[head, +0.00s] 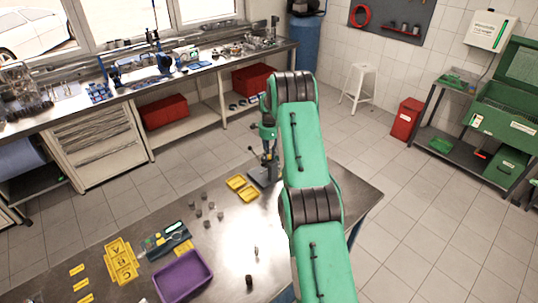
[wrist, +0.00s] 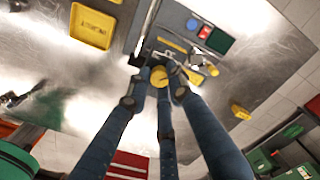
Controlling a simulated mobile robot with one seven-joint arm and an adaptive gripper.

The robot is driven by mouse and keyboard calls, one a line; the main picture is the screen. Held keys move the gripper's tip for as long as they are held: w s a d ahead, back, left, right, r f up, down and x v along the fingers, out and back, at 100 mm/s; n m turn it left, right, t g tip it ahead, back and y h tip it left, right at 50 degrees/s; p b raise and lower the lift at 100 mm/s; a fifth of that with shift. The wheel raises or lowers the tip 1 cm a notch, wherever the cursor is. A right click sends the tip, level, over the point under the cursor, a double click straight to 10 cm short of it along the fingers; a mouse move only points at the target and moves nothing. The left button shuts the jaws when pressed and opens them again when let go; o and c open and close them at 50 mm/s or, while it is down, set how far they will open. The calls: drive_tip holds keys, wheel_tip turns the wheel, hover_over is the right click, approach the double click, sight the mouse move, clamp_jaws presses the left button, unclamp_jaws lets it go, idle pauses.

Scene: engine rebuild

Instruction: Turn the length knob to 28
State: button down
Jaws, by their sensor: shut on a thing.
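In the wrist view, a grey device (wrist: 178,20) has several controls on its face. A round yellow knob (wrist: 159,74), which looks like the length knob, sits at its near edge. My gripper (wrist: 160,88) is shut on this knob, its dark blue fingers around it. Any number or scale at the knob is too small to read. In the head view, the device's dark grey base (head: 261,178) stands on the metal table beside yellow trays. My gripper (head: 270,160) shows small there, above the base, partly hidden by my arm.
Close to the knob are a second yellow part (wrist: 211,70), a red button (wrist: 204,32) and a green panel (wrist: 220,41). A yellow tray (wrist: 92,26) lies left of the device. A purple bin (head: 183,277) and several small grey parts stand on the table (head: 320,185).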

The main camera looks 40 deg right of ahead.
drive_tip(key=n+b, duration=0.3)
drive_tip(key=n, duration=0.1)
drive_tip(key=shift+f, duration=0.1)
drive_tip(key=n+b, duration=0.2)
drive_tip(key=n, duration=0.3)
drive_tip(key=n+b, duration=0.1)
drive_tip(key=n, duration=0.4)
drive_tip(key=shift+b, duration=0.4)
drive_tip(key=n, duration=0.4)
drive_tip(key=shift+n+b, duration=0.3)
drive_tip(key=shift+b, duration=0.1)
drive_tip(key=shift+r, duration=0.2)
drive_tip(key=c, duration=1.5)
unclamp_jaws()
drive_tip(key=shift+c, duration=0.2)
